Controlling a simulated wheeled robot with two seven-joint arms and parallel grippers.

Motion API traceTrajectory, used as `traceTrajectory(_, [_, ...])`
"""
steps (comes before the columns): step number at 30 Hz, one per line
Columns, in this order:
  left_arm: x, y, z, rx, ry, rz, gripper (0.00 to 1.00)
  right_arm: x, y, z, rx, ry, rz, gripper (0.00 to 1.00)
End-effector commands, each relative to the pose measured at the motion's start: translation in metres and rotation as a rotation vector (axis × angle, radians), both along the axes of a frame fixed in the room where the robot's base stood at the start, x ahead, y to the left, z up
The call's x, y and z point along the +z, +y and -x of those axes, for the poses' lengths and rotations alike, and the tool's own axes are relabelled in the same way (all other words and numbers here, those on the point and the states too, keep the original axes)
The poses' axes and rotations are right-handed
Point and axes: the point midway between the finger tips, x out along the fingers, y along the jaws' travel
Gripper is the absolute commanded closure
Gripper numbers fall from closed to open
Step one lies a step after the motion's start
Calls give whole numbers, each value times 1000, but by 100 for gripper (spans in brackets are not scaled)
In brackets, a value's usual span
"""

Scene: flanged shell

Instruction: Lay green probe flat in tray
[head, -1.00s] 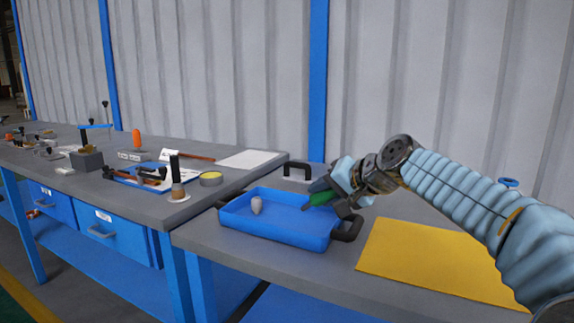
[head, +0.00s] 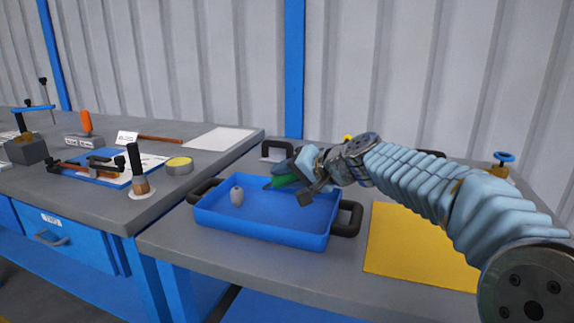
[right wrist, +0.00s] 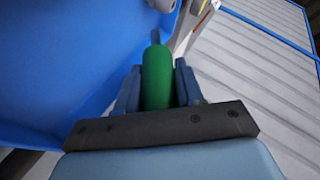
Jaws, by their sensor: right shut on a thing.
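The green probe (head: 286,180) is held in my right gripper (head: 290,179), over the right part of the blue tray (head: 265,232) near its back wall. In the right wrist view the green probe (right wrist: 158,80) lies between the two fingers (right wrist: 157,88), with a thin dark tip pointing away. I cannot tell whether the probe touches the tray. The blue tray sits on the grey bench and has black handles at its ends. My left gripper is not in view.
A yellow mat (head: 415,245) lies right of the tray. A black-handled thing (head: 277,150) stands behind it. The tray's middle floor is clear.

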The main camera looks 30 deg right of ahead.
Motion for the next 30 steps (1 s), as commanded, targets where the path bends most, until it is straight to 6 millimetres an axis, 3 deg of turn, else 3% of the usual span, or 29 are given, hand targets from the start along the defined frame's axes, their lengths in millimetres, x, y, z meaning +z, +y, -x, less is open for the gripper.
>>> traceTrajectory(13, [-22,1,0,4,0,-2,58,-42,0,0,-1,0,1,96])
traceTrajectory(30, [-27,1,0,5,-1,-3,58,-49,0,0,-1,0,2,96])
